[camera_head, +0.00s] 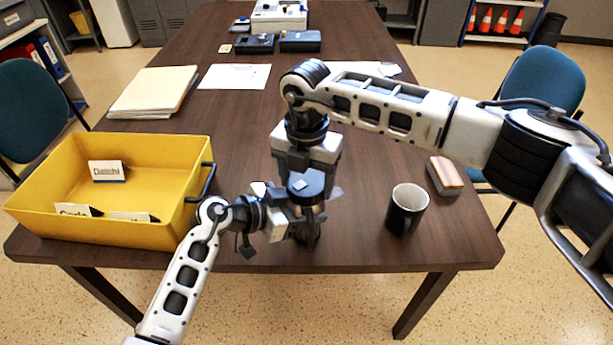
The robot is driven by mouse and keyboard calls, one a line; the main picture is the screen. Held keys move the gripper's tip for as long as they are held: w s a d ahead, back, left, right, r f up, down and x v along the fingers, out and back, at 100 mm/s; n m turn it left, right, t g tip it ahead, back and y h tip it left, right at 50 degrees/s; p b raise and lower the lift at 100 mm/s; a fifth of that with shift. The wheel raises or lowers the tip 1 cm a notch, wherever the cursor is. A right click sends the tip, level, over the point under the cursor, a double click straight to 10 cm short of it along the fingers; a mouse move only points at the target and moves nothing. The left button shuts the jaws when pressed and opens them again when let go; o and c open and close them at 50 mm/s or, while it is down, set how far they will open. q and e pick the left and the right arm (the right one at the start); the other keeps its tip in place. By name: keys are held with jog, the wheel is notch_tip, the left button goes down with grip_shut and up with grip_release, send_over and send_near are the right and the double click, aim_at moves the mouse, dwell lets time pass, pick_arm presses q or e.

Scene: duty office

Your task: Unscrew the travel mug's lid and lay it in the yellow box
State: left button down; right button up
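The travel mug (308,232) stands upright near the table's front edge, a dark cylinder mostly hidden by my grippers. Its dark round lid (306,186) is on top. My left gripper (298,222) comes in from the left and is shut on the mug's body. My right gripper (306,178) points down from above, right over the lid. Its fingers are at the lid, but I cannot tell whether they press on it. The yellow box (110,232) stands at the table's left front and holds several white name cards (107,171).
A black mug (407,210) and an eraser-like block (445,176) stand to the right. A paper stack (153,91), a sheet (235,76) and dark devices (300,41) lie farther back. The box's black handle (207,182) faces the grippers.

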jog(key=shift+c, duration=0.9)
jog(key=n, duration=0.3)
jog(key=o, duration=1.1)
